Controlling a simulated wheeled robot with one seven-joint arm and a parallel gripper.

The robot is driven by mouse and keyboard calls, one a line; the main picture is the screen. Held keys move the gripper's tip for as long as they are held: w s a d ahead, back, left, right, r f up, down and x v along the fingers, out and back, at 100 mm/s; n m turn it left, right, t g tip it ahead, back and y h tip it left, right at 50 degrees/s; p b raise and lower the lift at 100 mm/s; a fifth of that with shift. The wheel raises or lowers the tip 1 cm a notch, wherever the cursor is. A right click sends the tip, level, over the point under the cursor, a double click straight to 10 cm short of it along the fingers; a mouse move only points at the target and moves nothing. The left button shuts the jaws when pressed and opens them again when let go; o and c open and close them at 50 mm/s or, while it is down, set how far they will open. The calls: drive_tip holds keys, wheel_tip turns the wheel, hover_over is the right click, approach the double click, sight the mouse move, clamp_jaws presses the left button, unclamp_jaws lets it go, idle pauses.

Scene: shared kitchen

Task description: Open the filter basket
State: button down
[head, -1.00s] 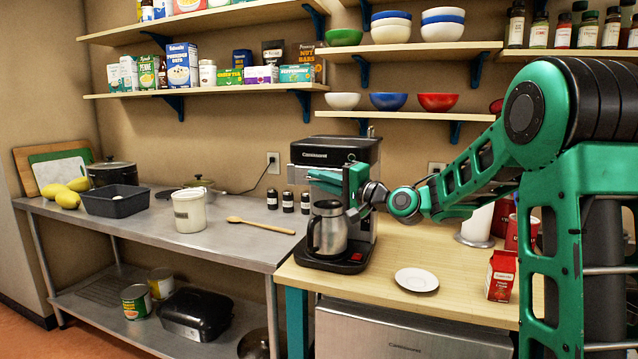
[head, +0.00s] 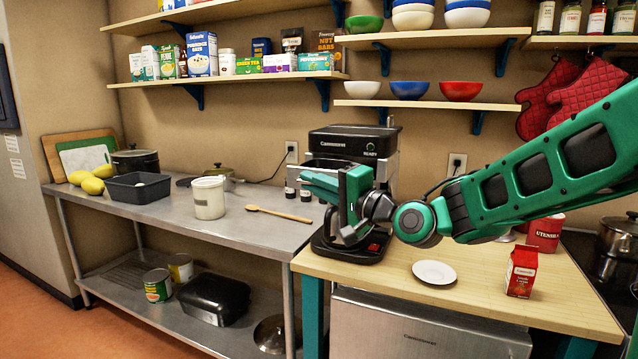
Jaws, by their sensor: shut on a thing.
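The black and silver coffee maker (head: 340,141) stands at the left end of the wooden counter, and its display reads READY. My teal gripper (head: 318,187) is in front of the machine's upper front, where the filter basket sits. It is shut, and its fingertips point left. The gripper hides the basket and its handle, so how far the basket stands out cannot be told. The steel carafe is largely hidden behind my gripper, above the machine's base (head: 352,250).
A white saucer (head: 434,272) and a red carton (head: 521,271) stand on the counter to the right. A wooden spoon (head: 280,214) and a white tub (head: 208,197) are on the steel table at left.

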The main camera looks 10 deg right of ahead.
drive_tip(key=shift+s+f, duration=0.15)
drive_tip(key=shift+f, duration=0.2)
drive_tip(key=c, duration=1.9)
unclamp_jaws()
drive_tip(key=shift+o, duration=0.2)
drive_tip(key=shift+r, duration=0.15)
drive_tip(key=v, duration=1)
drive_tip(key=shift+s+d, duration=0.15)
drive_tip(key=shift+d, duration=0.1)
drive_tip(key=shift+f, duration=0.2)
